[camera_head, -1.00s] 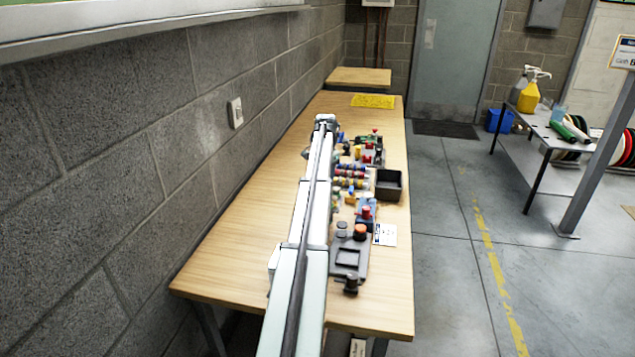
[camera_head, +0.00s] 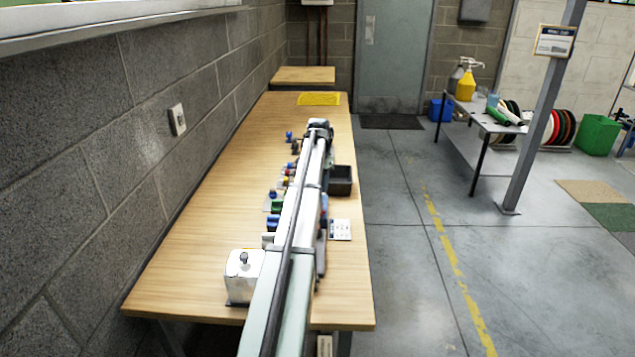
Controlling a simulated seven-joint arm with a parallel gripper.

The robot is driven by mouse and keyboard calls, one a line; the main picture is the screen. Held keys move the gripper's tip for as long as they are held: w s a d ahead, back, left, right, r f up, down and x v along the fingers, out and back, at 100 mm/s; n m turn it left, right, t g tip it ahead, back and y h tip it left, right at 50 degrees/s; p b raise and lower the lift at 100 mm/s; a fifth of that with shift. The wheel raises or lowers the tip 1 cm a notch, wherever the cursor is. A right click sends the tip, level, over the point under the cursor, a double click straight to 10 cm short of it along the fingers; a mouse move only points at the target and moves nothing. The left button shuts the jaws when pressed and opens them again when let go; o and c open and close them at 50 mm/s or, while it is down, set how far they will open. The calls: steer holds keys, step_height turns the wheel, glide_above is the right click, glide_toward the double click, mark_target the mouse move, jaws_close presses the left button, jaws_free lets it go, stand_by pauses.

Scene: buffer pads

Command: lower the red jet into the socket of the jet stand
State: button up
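I cannot pick out the red jet or the jet stand with its socket in the current head view. My own arm crosses the middle of the table and covers most of the parts there. My gripper's fingers cannot be seen; the far part of my arm ends in a dark joint above the table. Small coloured parts (camera_head: 275,206) show in a row along the left side of my arm, some blue, red and yellow, too small to name.
A white box with a dark knob (camera_head: 243,274) stands at the table's near left. A black open bin (camera_head: 341,181) and a white printed card (camera_head: 340,230) lie right of my arm. The wooden table (camera_head: 200,210) is bare along its left side. A yellow sheet (camera_head: 318,98) lies at the far end.

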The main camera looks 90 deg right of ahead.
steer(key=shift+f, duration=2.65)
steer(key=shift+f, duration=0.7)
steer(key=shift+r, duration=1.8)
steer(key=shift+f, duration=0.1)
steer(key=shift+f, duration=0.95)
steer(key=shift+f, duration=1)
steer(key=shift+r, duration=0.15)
